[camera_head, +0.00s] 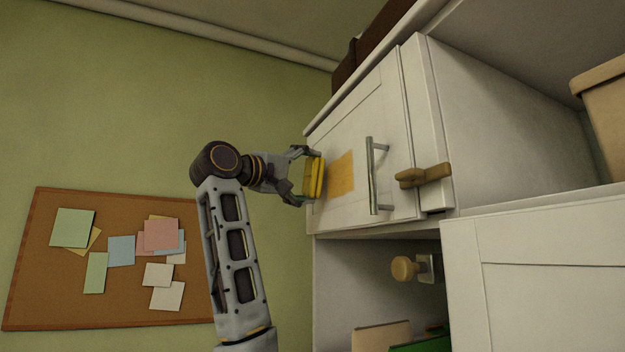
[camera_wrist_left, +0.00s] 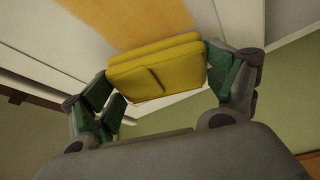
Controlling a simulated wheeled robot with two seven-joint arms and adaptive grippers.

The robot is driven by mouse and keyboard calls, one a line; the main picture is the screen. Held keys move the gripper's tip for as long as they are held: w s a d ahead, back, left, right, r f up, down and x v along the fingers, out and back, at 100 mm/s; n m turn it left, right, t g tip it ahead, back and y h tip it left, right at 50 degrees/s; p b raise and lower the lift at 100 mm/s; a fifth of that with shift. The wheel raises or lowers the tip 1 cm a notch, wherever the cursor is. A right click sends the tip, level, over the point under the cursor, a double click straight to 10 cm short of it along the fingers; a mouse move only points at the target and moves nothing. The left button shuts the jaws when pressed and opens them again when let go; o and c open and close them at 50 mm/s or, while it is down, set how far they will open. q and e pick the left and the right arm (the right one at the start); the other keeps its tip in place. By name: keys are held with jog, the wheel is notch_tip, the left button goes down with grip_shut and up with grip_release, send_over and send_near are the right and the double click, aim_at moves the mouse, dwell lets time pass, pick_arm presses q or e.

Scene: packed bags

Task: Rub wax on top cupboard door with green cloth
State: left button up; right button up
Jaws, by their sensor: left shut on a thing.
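The top cupboard door (camera_head: 390,95) is white and panelled, with a metal bar handle (camera_head: 372,175). An orange-yellow patch (camera_head: 341,175) lies on it left of the handle; the patch also shows in the wrist view (camera_wrist_left: 125,22). My left gripper (camera_head: 309,178) is shut on a folded yellow cloth (camera_head: 314,178), just left of the patch. The cloth is yellow, not green; green shows on the finger pads in the wrist view. It sits between both fingers there (camera_wrist_left: 158,66). I cannot tell whether it touches the door. My right gripper is out of view.
A brown wooden latch (camera_head: 423,176) sits at the door's right edge. Below is an open compartment with a round wooden knob (camera_head: 404,268), and a white lower door (camera_head: 545,285). A tan box (camera_head: 603,105) is at right. A corkboard (camera_head: 120,290) hangs on the green wall.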

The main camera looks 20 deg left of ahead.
pick_arm(q)
jog(key=shift+s+a+b, duration=0.35)
jog(key=shift+s+a, duration=0.9)
jog(key=shift+s, duration=0.15)
jog(key=shift+s+a+b, duration=0.35)
jog(key=shift+s+a, duration=0.65)
jog(key=shift+s, duration=0.15)
